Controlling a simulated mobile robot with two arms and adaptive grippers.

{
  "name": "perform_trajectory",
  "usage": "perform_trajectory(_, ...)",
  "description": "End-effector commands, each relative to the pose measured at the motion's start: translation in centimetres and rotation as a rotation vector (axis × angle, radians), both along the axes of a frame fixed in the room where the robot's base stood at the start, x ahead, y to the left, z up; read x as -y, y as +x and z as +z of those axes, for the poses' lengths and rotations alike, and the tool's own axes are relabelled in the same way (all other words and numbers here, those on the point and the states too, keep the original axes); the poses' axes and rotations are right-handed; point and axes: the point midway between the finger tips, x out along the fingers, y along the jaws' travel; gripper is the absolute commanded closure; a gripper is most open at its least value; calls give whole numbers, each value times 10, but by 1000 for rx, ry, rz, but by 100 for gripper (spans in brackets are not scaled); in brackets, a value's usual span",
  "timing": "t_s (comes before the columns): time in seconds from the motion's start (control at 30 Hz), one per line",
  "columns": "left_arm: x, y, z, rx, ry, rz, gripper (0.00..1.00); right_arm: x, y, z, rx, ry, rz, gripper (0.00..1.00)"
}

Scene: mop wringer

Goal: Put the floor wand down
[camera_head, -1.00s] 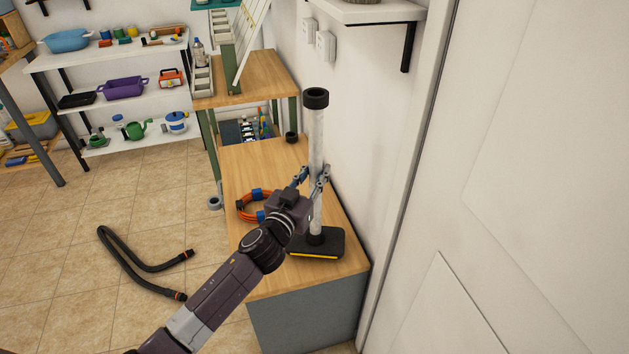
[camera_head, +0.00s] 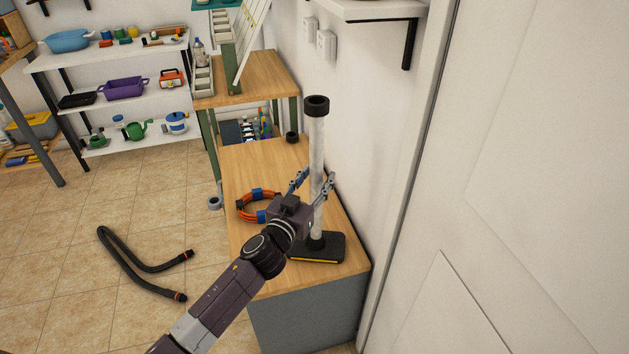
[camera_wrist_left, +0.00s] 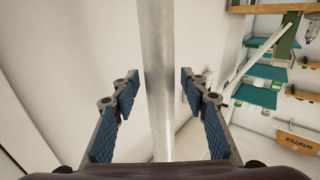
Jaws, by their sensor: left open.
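The floor wand (camera_head: 317,150) stands upright on the wooden top of a low cabinet (camera_head: 250,180). It has a pale tube, a black collar at the top and a flat black head with a yellow strip that rests on the cabinet top. My left gripper (camera_head: 312,185) is open around the middle of the tube. In the left wrist view the tube (camera_wrist_left: 158,80) runs between the two blue-padded fingers, with a gap on each side. My right gripper is not in view.
An orange cable coil (camera_head: 258,206) lies on the cabinet behind my left gripper. A wall and door (camera_head: 530,180) stand close on the right. A black hose (camera_head: 135,265) lies on the tiled floor at left. Shelves (camera_head: 125,95) stand at the back left.

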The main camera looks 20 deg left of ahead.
Motion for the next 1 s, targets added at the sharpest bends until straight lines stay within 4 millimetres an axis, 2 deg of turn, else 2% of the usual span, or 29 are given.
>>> perform_trajectory(0.17, -1, -8, 3, -2, -1, -1, 59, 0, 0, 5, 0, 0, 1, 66)
perform_trajectory(0.5, -8, -71, 2, -3, -3, 0, 59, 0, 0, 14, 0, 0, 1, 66)
perform_trajectory(0.7, -11, -102, 2, -2, -3, 0, 59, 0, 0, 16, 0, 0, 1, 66)
perform_trajectory(1.0, -14, -119, 3, 0, -1, 1, 59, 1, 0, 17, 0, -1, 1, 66)
